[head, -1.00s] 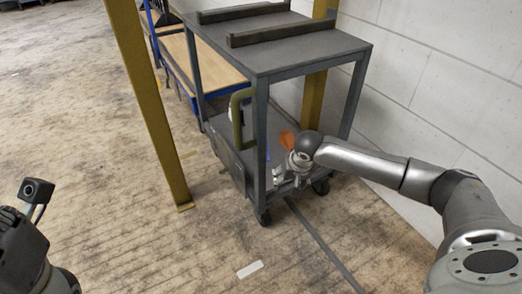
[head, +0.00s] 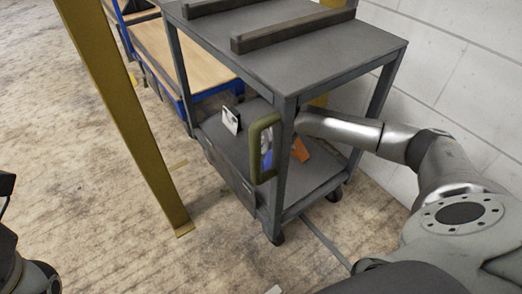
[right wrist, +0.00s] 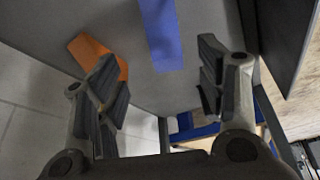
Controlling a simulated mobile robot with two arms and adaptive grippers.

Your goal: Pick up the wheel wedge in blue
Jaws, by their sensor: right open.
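The blue wheel wedge (head: 267,160) is on the cart's lower shelf, partly hidden behind the green handle in the head view. In the right wrist view the blue wedge (right wrist: 161,32) shows as a long blue strip between and beyond my fingers. My right gripper (right wrist: 160,70) is open and empty, with a finger on each side of the strip and apart from it. In the head view its arm reaches in under the cart's top, and the jaws are mostly hidden by the post and handle. Dark parts of my left gripper show at the lower left edge, fingers not visible.
An orange wedge (head: 300,150) lies close to the blue one; it also shows in the right wrist view (right wrist: 96,55), behind a finger. The grey cart's top (head: 335,52) and posts enclose the shelf. A yellow post (head: 125,110) stands left.

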